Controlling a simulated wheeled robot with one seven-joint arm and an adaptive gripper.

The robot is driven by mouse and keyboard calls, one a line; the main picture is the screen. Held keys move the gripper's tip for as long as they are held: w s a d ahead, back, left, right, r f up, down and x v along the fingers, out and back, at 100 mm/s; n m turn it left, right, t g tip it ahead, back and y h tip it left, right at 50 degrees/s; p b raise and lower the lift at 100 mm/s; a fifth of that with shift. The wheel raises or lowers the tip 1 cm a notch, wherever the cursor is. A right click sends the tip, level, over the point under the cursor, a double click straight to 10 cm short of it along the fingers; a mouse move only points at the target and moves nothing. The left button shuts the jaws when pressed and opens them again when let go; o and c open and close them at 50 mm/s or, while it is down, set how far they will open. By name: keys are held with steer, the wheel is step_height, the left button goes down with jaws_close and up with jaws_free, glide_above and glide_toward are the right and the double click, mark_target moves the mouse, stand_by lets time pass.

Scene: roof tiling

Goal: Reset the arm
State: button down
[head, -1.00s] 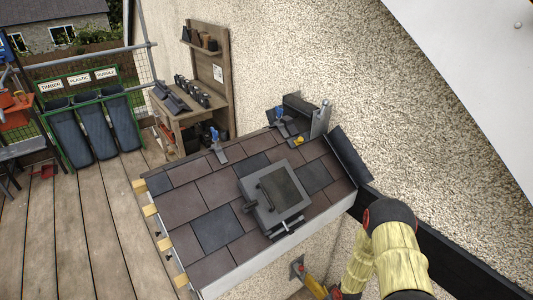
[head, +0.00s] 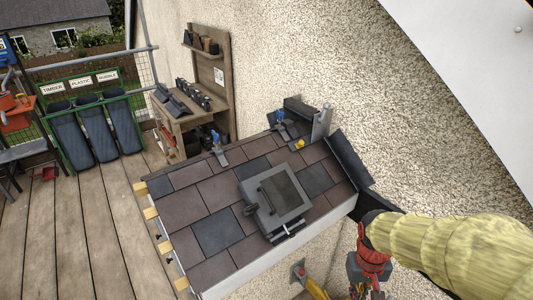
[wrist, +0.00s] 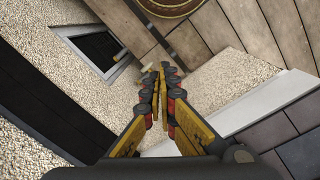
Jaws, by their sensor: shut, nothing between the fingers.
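My gripper (wrist: 161,92) has its yellow, red and black fingers together and empty in the wrist view. My arm comes in from the right of the head view, with a pale yellow sleeve and a red and dark wrist part to the right of the small roof. The small tiled roof (head: 184,207) has brown and grey slates and carries a grey roof window (head: 282,192). In the wrist view the fingers point down past a white edge (wrist: 272,108), apart from it.
A pebbled wall (head: 300,50) runs behind the roof. Blue-handled tools (head: 218,142) and a yellow item (head: 299,144) lie along its upper edge. A wooden bench (head: 190,118) and green-framed bins (head: 97,128) stand at the back left. The plank deck (head: 80,230) is mostly clear.

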steer(key=s+a+r+t, duration=0.2)
steer(key=s+r+t, duration=0.1)
steer(key=r, duration=0.6)
steer(key=s+a+r+t, duration=0.2)
steer(key=s+a+r, duration=0.1)
steer(key=r, duration=0.6)
steer(key=shift+s+t+y, duration=0.25)
steer(key=shift+t+y, duration=0.05)
steer(key=shift+t, duration=0.1)
